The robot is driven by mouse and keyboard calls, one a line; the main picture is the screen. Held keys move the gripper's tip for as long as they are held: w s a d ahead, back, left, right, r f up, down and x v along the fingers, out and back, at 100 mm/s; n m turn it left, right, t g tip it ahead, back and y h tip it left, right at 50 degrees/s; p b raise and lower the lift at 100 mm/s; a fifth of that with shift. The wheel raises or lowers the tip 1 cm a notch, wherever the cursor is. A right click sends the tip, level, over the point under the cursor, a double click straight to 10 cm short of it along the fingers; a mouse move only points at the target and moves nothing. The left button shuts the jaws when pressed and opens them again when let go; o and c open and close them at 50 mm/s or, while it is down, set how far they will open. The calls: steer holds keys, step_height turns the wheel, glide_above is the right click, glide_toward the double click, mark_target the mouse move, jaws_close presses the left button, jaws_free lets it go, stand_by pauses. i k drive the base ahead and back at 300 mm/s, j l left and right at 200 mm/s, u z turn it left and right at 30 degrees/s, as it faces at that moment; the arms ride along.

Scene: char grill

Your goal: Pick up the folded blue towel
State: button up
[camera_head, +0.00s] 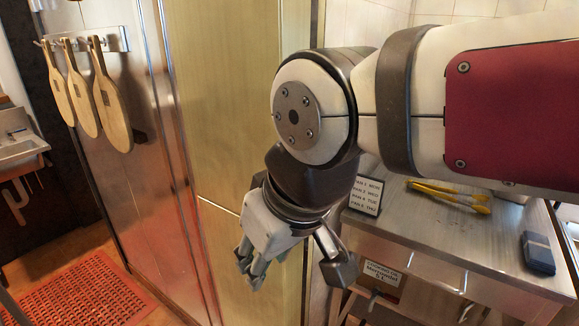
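The folded blue towel (538,252) is a small dark blue, flat stack. It lies on the steel counter (470,235) at the right of the head view, close to the counter's right end. My gripper (296,268) hangs near the middle of the view, well to the left of the towel and apart from it. Its fingers are spread wide with nothing between them. My arm reaches in from the upper right and hides part of the counter's back.
Yellow-handled tongs (450,194) and a small lettered sign (366,195) are on the counter. A tall metal cabinet (235,100) stands behind my gripper. Wooden paddles (110,100) hang at the left above a red floor mat (85,295). A sink (18,148) is at far left.

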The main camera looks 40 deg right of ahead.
mark_target(538, 255)
steer(key=z, duration=0.35)
steer(key=l+z, duration=0.15)
steer(key=z, duration=0.95)
steer(key=j+z, duration=0.1)
steer(key=z, duration=0.65)
steer(key=k+z, duration=0.1)
steer(key=z, duration=0.25)
steer(key=i+z, duration=0.15)
steer(key=z, duration=0.5)
steer(key=l+z, duration=0.15)
steer(key=z, duration=0.15)
steer(key=k, duration=0.05)
